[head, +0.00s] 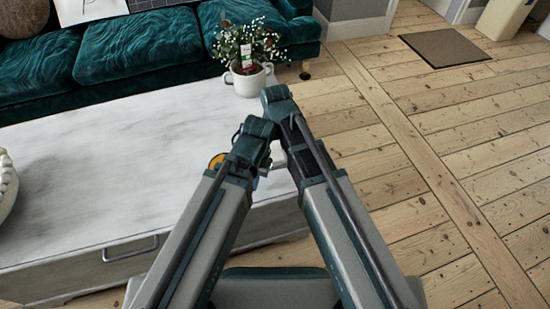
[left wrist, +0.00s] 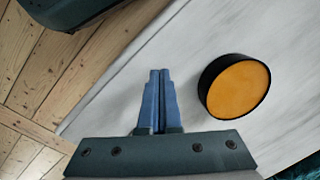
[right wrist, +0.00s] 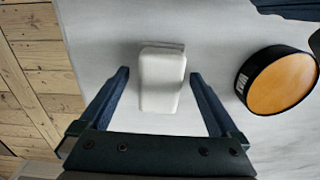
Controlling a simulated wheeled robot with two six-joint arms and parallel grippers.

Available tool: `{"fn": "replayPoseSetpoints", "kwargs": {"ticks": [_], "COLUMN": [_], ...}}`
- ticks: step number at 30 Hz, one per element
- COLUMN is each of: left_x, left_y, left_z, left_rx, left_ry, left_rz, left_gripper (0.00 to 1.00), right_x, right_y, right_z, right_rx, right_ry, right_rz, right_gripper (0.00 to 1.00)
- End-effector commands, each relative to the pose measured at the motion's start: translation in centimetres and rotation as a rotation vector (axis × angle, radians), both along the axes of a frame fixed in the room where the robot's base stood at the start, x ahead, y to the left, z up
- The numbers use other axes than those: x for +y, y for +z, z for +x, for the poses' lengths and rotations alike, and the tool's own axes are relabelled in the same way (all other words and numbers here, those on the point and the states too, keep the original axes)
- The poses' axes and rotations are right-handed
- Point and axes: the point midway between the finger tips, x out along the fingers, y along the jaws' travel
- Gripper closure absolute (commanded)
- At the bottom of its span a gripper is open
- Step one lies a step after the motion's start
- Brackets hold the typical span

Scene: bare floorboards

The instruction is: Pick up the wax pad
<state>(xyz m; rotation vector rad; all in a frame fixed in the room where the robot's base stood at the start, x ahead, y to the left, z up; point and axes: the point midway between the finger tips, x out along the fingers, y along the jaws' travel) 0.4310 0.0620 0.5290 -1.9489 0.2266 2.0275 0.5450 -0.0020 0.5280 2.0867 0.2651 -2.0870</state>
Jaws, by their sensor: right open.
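A round orange pad in a black rim lies on the table; it shows in the left wrist view (left wrist: 238,86), the right wrist view (right wrist: 282,80) and partly behind my left arm in the head view (head: 216,161). A white rounded block (right wrist: 160,85) lies on the same table. I cannot tell for sure which of the two is the wax pad. My right gripper (right wrist: 160,73) is open, with its fingers on either side of the white block in the picture; contact is not visible. My left gripper (left wrist: 160,72) is shut and empty, beside the orange pad.
The marble-topped table (head: 100,165) has wide free room at left, with a white bowl (head: 6,185) at its edge. A potted plant (head: 246,55) stands at the far corner. A teal sofa (head: 130,45) is behind. Bare floorboards (head: 450,150) lie to the right.

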Motion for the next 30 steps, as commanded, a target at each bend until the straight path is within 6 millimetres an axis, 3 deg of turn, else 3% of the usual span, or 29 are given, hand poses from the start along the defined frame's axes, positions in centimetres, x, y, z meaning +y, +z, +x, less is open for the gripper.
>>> {"fn": "replayPoseSetpoints", "kwargs": {"ticks": [4, 19, 30], "left_x": [0.00, 0.00, 0.01], "left_y": [0.13, 0.12, 0.48], "left_z": [0.00, 0.00, 0.00], "left_rx": [0.000, 0.000, 0.000], "left_ry": [0.000, 0.000, 0.001], "left_rz": [0.000, 0.000, 0.000], "left_gripper": [1.00, 1.00, 1.00], "right_x": [0.00, 0.00, -0.05], "right_y": [0.13, 0.12, 0.49], "right_z": [0.01, 0.00, 0.02], "right_rx": [0.000, 0.000, 0.000], "right_ry": [0.000, 0.000, 0.000], "right_rz": [0.000, 0.000, 0.000], "right_gripper": [0.06, 0.96, 0.97]}}
